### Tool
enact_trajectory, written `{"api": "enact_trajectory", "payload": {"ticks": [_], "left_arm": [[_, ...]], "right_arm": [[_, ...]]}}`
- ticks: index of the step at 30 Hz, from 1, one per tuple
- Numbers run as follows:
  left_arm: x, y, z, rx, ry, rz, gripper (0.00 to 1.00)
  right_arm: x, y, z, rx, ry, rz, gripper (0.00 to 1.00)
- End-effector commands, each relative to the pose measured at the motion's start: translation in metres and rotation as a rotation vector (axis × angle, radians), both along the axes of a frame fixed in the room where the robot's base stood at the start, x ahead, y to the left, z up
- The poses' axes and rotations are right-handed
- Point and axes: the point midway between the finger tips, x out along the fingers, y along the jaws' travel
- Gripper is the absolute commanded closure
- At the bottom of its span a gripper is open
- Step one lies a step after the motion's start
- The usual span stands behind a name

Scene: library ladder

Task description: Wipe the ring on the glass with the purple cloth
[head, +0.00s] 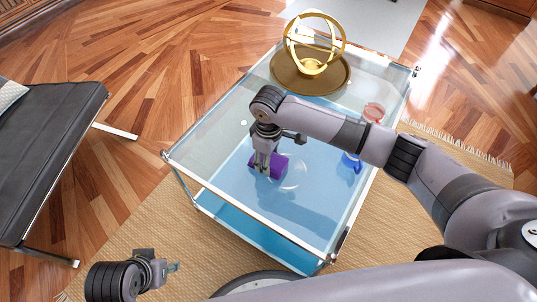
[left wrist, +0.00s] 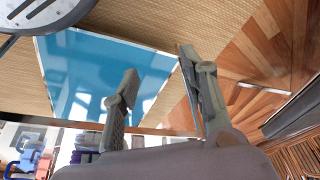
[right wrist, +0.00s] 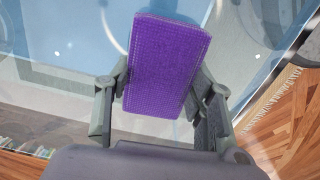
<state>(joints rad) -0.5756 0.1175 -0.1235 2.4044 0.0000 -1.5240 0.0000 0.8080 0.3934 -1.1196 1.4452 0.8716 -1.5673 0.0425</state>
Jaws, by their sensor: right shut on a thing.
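The purple cloth (head: 279,165) is held between the fingers of my right gripper (head: 266,170) over the glass table top (head: 222,130). It also shows in the right wrist view (right wrist: 165,65), gripped between both fingers. A pale round ring (head: 293,174) marks the glass just right of the cloth; the cloth seems to cover or border its left edge. I cannot tell whether the cloth touches the glass. My left gripper (head: 176,267) is empty and open, low beside the table's near left side; its fingers stand apart in the left wrist view (left wrist: 165,90).
A gold ring sculpture (head: 312,50) stands on a round brown tray (head: 285,72) at the table's far end. A red-topped item (head: 373,112) and a blue item (head: 352,162) are near the right edge, partly behind my right arm. A black bench (head: 45,140) stands left.

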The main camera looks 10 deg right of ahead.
Motion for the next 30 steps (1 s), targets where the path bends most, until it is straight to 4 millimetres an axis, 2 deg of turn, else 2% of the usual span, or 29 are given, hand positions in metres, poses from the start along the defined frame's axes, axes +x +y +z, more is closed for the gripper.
{"api": "enact_trajectory", "payload": {"ticks": [12,15,30], "left_arm": [[0.003,0.0,0.004,-0.001,-0.01,0.0,0.6],[0.009,0.0,-0.018,0.003,-0.001,-0.002,0.6],[0.013,-0.002,-0.063,0.003,0.025,-0.005,0.6]], "right_arm": [[-0.001,-0.001,-0.003,0.0,0.0,0.0,0.73],[-0.003,-0.003,-0.003,0.0,0.0,0.0,0.73],[-0.009,-0.01,-0.003,-0.001,-0.001,0.0,0.73]]}}
